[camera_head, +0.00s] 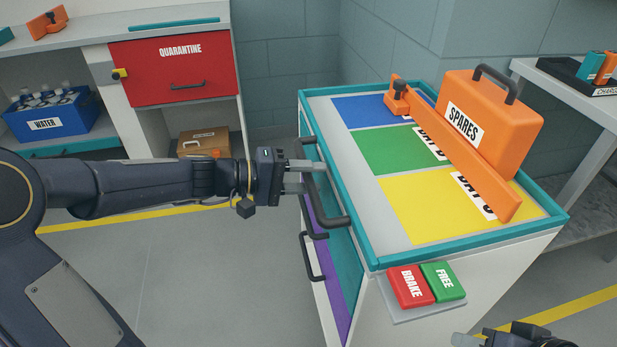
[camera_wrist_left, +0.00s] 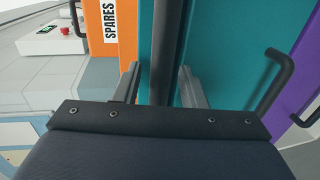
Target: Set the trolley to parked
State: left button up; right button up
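The trolley (camera_head: 400,243) is a white cart with a teal rim and blue, green and yellow zones on top. A red BRAKE pad (camera_head: 410,288) and a green FREE pad (camera_head: 443,282) sit side by side on a ledge at its near end. I cannot tell whether either is pressed. My left gripper (camera_head: 298,177) is at the black push handle (camera_head: 324,198) on the trolley's left side. In the left wrist view its fingers (camera_wrist_left: 160,88) are apart, with the dark handle bar (camera_wrist_left: 169,40) between them. Only part of my right gripper (camera_head: 470,340) shows at the bottom right.
An orange SPARES case (camera_head: 490,123) and an orange bar (camera_head: 460,150) are on the trolley top. Shelving with a red QUARANTINE drawer (camera_head: 180,75) stands behind left. A side table (camera_head: 560,85) is at the right. Grey floor (camera_head: 190,270) is clear left of the trolley.

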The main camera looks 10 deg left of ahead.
pick_arm(q)
grip_shut()
dwell(0.4)
